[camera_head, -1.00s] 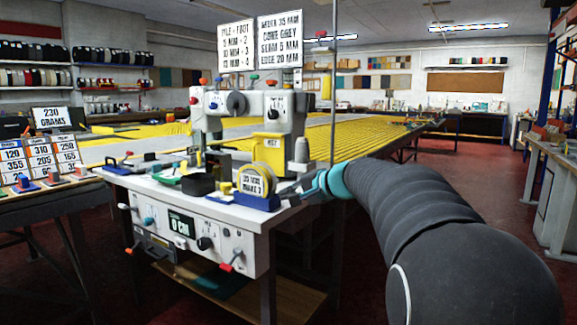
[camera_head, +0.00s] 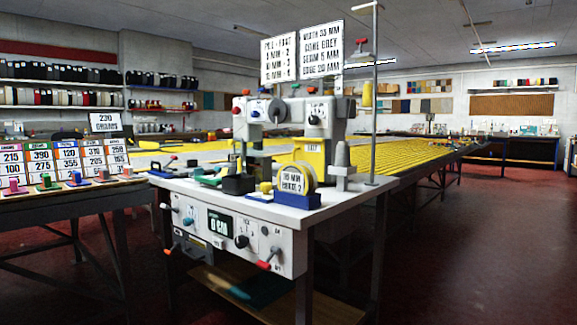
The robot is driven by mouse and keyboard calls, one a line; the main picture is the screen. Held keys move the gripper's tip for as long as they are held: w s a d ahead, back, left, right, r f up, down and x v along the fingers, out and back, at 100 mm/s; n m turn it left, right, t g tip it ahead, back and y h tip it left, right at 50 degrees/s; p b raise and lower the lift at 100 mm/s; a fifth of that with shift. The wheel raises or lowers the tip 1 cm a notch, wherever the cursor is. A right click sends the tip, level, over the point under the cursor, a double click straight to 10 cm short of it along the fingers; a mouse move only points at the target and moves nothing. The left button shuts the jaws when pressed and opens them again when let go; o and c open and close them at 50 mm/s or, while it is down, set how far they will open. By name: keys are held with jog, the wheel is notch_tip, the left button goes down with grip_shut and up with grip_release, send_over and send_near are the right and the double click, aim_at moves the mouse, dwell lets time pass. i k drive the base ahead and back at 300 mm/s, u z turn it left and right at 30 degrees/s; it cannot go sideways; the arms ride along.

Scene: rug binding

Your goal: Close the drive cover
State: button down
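The binding machine (camera_head: 300,120) stands on a white-topped bench (camera_head: 345,196), with a yellow panel (camera_head: 312,152) low on its front. A control panel (camera_head: 205,222) with a small display, knobs and levers covers the bench front. Below it at the left hangs a dark flap or tray (camera_head: 193,247) with a handle. I cannot tell for sure which part is the drive cover, or whether it is open. My gripper and arm are out of view.
A yellow tape reel (camera_head: 293,179) in a blue holder sits at the bench's front edge. A thin pole (camera_head: 374,95) rises at the bench's right. A table with number cards (camera_head: 66,157) stands at left. The red floor (camera_head: 470,260) at right is clear.

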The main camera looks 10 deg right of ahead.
aim_at(312, 150)
jog(key=z, duration=0.45)
jog(key=k, duration=0.55)
jog(key=z, duration=0.5)
jog(key=i, duration=1.15)
jog(key=u, duration=1.35)
jog(key=i, duration=0.85)
jog(key=u, duration=0.85)
